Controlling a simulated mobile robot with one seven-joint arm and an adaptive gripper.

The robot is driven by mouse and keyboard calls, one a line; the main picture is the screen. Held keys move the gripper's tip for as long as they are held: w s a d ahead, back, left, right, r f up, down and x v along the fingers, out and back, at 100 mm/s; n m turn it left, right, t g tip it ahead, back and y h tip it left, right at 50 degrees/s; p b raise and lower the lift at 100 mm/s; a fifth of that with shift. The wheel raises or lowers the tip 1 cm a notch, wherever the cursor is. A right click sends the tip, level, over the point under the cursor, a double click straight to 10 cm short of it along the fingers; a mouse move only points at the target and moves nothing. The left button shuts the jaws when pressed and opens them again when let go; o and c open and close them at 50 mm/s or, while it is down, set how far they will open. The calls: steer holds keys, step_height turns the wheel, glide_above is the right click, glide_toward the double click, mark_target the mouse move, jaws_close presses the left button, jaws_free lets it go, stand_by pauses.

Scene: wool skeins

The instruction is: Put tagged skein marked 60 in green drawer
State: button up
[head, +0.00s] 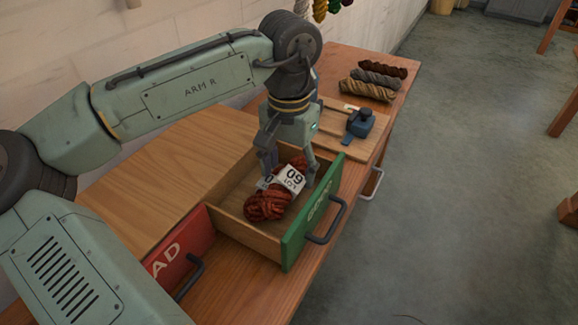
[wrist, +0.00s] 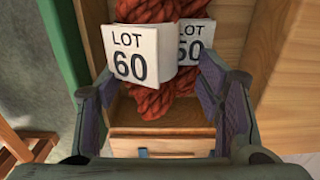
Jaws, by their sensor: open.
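The rust-red skein (head: 266,204) lies inside the open green drawer (head: 314,213), tilted along it. Its white tag (head: 290,179) reads LOT 60. In the wrist view the skein (wrist: 149,101) shows with the tag (wrist: 137,56) facing me, and a second tag face partly hidden behind it. My gripper (head: 290,174) is over the drawer at the skein's far end, pointing down with its fingers apart. In the wrist view my open fingers (wrist: 160,105) stand either side of the lower picture, with clear gaps to the skein. Whether either finger touches it is hard to tell.
A red drawer front (head: 180,257) is to the left of the green one. A blue clamp-like device (head: 358,124) sits on a board behind the drawer. Several brown, grey and tan skeins (head: 374,82) lie at the table's far end. Open floor is to the right.

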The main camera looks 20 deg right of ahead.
mark_target(289, 166)
steer(key=shift+r, duration=0.1)
step_height(289, 166, up, 12)
steer(key=shift+b, duration=0.45)
